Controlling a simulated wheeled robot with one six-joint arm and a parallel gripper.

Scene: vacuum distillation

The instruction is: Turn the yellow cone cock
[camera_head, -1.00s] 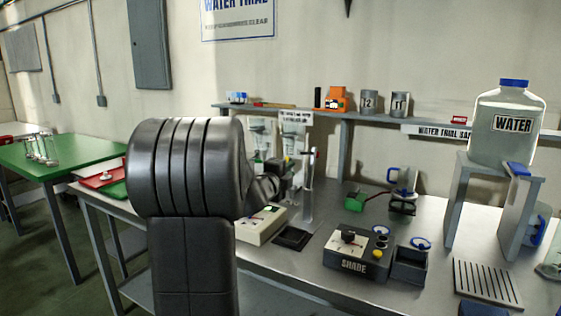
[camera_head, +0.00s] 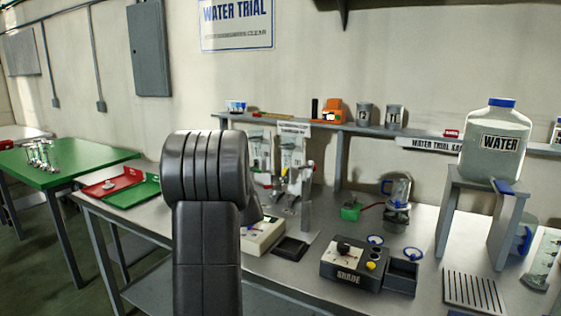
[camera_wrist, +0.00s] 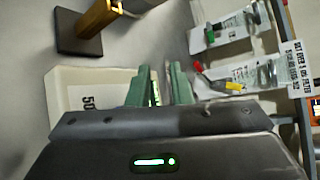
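The yellow cock (camera_wrist: 235,86) shows in the wrist view, small, beside a red piece on clear glassware, to the right of my gripper. My gripper (camera_wrist: 160,84) has two green fingers standing apart, with nothing clearly held between them. The fingers are apart from the yellow cock in the picture. In the head view, the glassware with small coloured parts (camera_head: 284,180) stands just right of my arm. My arm hides most of my gripper there, and the cock is too small to make out clearly.
A cream box (camera_head: 262,235) sits on the grey bench below the glassware, beside a dark square base (camera_head: 291,248). A dark control box (camera_head: 354,262) stands right of them. A shelf (camera_head: 380,128) runs behind. A water jug (camera_head: 495,142) sits on a stand at right.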

